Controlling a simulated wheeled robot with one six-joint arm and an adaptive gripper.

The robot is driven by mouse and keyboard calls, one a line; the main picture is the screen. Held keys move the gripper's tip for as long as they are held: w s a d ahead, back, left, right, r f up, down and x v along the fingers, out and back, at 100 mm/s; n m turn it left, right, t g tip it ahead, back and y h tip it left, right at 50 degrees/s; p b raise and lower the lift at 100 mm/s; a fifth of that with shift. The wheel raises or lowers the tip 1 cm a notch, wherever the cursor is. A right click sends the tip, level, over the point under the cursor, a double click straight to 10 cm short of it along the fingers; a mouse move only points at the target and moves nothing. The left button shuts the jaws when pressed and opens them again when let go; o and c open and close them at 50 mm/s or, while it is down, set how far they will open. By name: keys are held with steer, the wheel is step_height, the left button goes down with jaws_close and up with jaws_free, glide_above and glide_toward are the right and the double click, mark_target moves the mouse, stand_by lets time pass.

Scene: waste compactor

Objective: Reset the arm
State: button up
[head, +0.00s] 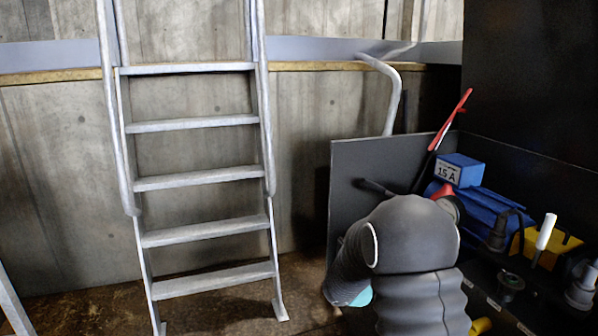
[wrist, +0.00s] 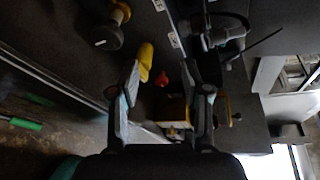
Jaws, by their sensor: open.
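My arm, in a dark grey ribbed cover (head: 415,240), is bent in front of a dark panel at the lower right of the head view. My gripper's fingers are hidden behind it there. In the wrist view my gripper (wrist: 170,85) shows two fingers spread apart, with nothing held between them. A yellow handle (wrist: 146,60) and a small red knob (wrist: 161,79) appear beyond the fingers, apparently on a dark surface. I cannot tell how far away they are.
A metal ladder (head: 195,183) stands against the concrete wall at left. On my right are a blue box marked 15 A (head: 460,170), a red-handled tool (head: 450,120), a white-handled tool (head: 546,232) and a yellow case (head: 560,246). A dark panel (head: 350,165) stands behind my arm.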

steer(key=s+a+r+m+g+y, duration=0.15)
steer(key=s+r+m+y, duration=0.25)
steer(key=s+m, duration=0.5)
steer(key=s+a+r+m+y, duration=0.3)
steer(key=s+m+y, duration=0.1)
steer(key=s+m, duration=0.45)
steer(key=s+a+r+m+t+y, duration=0.2)
steer(key=s+a+m+t+y, duration=0.1)
steer(key=s+a+m, duration=0.2)
steer(key=s+a+r+m+t+y, duration=0.2)
steer(key=s+a+m+t+y, duration=0.1)
steer(key=m, duration=0.7)
steer(key=s+a+y, duration=0.1)
steer(key=s+a, duration=0.1)
steer(key=a, duration=0.1)
steer(key=shift+a+r+y, duration=0.15)
steer(key=shift+r+y, duration=0.05)
steer(key=shift+y, duration=0.1)
steer(key=shift+m, duration=0.25)
steer(key=shift+c, duration=0.2)
steer(key=shift+c, duration=0.3)
